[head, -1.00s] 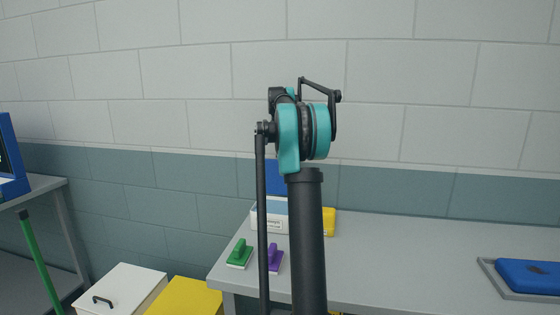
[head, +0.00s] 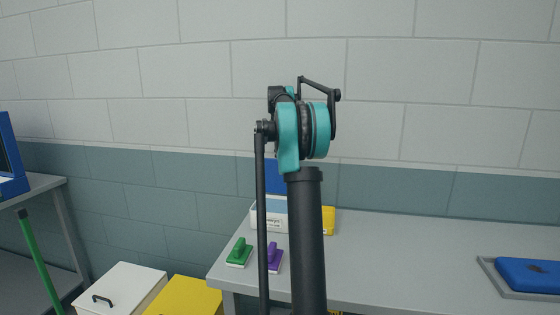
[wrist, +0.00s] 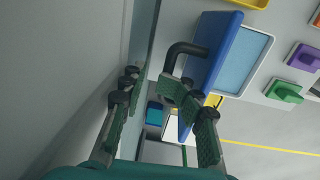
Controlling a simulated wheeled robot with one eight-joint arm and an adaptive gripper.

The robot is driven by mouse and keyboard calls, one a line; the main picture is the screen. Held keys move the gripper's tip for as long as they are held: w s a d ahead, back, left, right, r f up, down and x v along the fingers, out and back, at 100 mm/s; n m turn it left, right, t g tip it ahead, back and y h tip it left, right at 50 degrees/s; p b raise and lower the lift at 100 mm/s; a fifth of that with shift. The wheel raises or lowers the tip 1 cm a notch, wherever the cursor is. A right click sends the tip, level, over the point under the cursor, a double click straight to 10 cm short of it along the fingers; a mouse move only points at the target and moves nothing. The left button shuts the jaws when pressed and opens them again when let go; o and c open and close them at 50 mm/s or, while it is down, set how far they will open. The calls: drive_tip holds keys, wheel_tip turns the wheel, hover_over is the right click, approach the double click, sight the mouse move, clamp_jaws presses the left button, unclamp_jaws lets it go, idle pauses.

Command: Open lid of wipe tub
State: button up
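The wipe tub (head: 269,224) is a white box on the grey bench, partly hidden behind my arm in the head view. Its blue lid (head: 274,178) stands raised at the back, and a light blue inside shows. In the wrist view the lid (wrist: 214,55) is a blue slab seen nearly edge-on, with the tub's light blue inside (wrist: 240,62) to its right. A black bent handle (wrist: 184,49) sticks out from the lid's left face. My gripper (wrist: 152,80) is open, its fingers apart with nothing held. The right fingertip is close to the handle; I cannot tell whether they touch.
A green block (head: 239,253) and a purple block (head: 274,258) lie in front of the tub. A yellow container (head: 328,221) stands to its right. A blue item on a tray (head: 528,275) is at far right. The wall is close behind the bench, left of my gripper in the wrist view.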

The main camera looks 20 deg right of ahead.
wheel_tip(320, 180, up, 12)
drive_tip(key=shift+s+a+f, duration=0.15)
drive_tip(key=shift+s+a, duration=0.05)
drive_tip(key=shift+s, duration=0.1)
idle(0.6)
